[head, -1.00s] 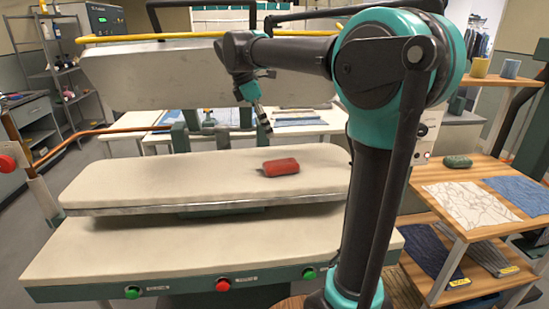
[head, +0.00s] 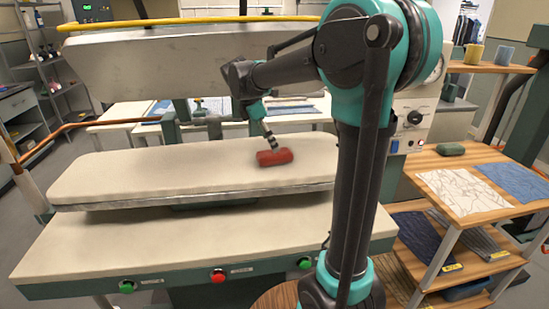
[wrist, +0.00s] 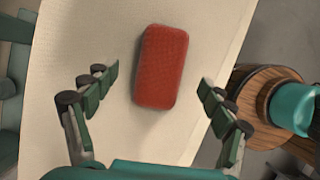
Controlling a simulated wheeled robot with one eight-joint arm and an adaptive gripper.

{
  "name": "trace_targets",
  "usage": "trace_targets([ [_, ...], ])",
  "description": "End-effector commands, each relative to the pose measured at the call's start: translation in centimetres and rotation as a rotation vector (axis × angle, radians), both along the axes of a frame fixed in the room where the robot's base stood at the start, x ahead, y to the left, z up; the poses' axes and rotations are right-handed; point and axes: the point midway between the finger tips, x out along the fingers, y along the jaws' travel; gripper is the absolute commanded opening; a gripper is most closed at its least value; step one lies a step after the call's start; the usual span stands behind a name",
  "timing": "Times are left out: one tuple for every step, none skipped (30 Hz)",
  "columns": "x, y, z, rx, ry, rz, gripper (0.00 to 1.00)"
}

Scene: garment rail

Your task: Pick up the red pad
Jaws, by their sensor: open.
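The red pad (head: 275,157) lies on the cream padded board of the press (head: 120,172), right of its middle. In the wrist view the red pad (wrist: 161,66) is a rounded block, lying lengthwise between and just ahead of the two fingers. My gripper (wrist: 159,82) is open, with one finger on each side and a gap to the pad on both sides. In the head view my gripper (head: 272,146) is just above and behind the pad, small and partly blurred.
The press's raised metal head (head: 150,68) hangs behind and above the board. A lower cream shelf with green and red buttons (head: 218,276) runs along the front. A wooden rack (head: 480,200) with cloth samples and a dark green pad (head: 450,148) stands at right.

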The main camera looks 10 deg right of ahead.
Motion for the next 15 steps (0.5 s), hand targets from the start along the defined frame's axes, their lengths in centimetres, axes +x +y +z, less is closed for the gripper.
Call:
trace_targets([
  [0.0, -0.1, -0.3, 0.0, 0.0, 0.0, 0.83],
  [0.0, -0.2, -0.5, 0.0, 0.0, -0.001, 0.83],
  [0.0, -0.3, -1.0, 0.0, 0.0, -0.001, 0.83],
  [-0.1, -0.4, -1.4, 0.0, 0.0, -0.001, 0.83],
  [-0.1, -0.5, -1.8, 0.0, -0.001, -0.002, 0.83],
  [-0.1, -0.7, -2.4, 0.0, 0.0, -0.002, 0.83],
  [-0.1, -0.8, -2.9, 0.0, 0.0, -0.002, 0.83],
  [-0.1, -1.0, -3.3, 0.0, 0.0, -0.003, 0.83],
  [-0.1, -1.2, -3.8, 0.0, 0.0, -0.003, 0.83],
  [0.0, -1.3, -4.0, 0.0, 0.0, -0.002, 0.83],
  [0.0, -1.4, -4.3, 0.0, 0.0, -0.002, 0.83],
  [0.0, -1.5, -4.6, 0.0, 0.001, -0.001, 0.83],
  [0.0, -1.6, -4.8, 0.0, 0.001, -0.001, 0.83],
  [-0.1, -1.6, -4.8, 0.0, 0.001, -0.001, 0.83],
  [0.0, -1.7, -4.9, 0.0, 0.001, 0.0, 0.83],
])
